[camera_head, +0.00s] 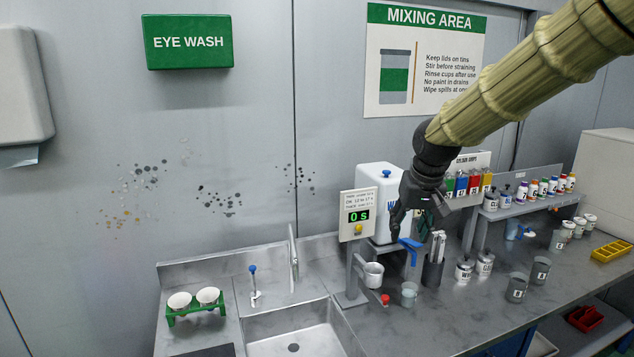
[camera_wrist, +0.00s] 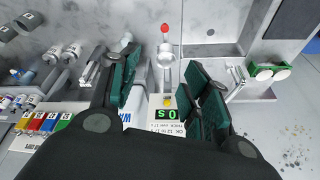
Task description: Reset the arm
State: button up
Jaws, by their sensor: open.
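My gripper (camera_head: 415,217) hangs from my sleeved arm, which enters at the upper right in the head view. It is above the back of the counter, in front of the white water container (camera_head: 378,190) in the picture. In the wrist view the green-padded fingers of my gripper (camera_wrist: 163,68) are spread apart with nothing between them. The timer box (camera_head: 360,214), reading 0 s, is left of my gripper in the head view. In the wrist view the timer (camera_wrist: 167,115) shows between the fingers.
The steel counter (camera_head: 440,315) carries a metal cup (camera_head: 373,274), a clear cup (camera_head: 409,293), grey cups (camera_head: 516,287) and a rack of bottles (camera_head: 535,204). A sink (camera_head: 300,335) and a green eye wash stand (camera_head: 195,309) are at the left. Free air lies above the sink.

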jog(key=s+a+f+g+b, duration=0.1)
jog(key=s+f, duration=0.3)
jog(key=f, duration=0.9)
jog(key=s+f+y+b, duration=0.1)
jog(key=s+f, duration=0.2)
jog(key=f, duration=1)
jog(key=s+a+f+g+b, duration=0.1)
jog(key=s+f, duration=0.3)
jog(key=f, duration=0.9)
jog(key=s+d+f, duration=0.1)
jog(key=s+f, duration=0.6)
jog(key=s, duration=0.4)
jog(key=s+d+f+g+h+b, duration=0.1)
jog(key=s+f, duration=0.7)
jog(key=s, duration=0.3)
jog(key=s+d+f+b, duration=0.1)
jog(key=s+d+f, duration=0.1)
jog(key=s+f, duration=0.6)
jog(key=s, duration=0.3)
jog(key=shift+g, duration=0.4)
jog(key=shift+w+d, duration=0.1)
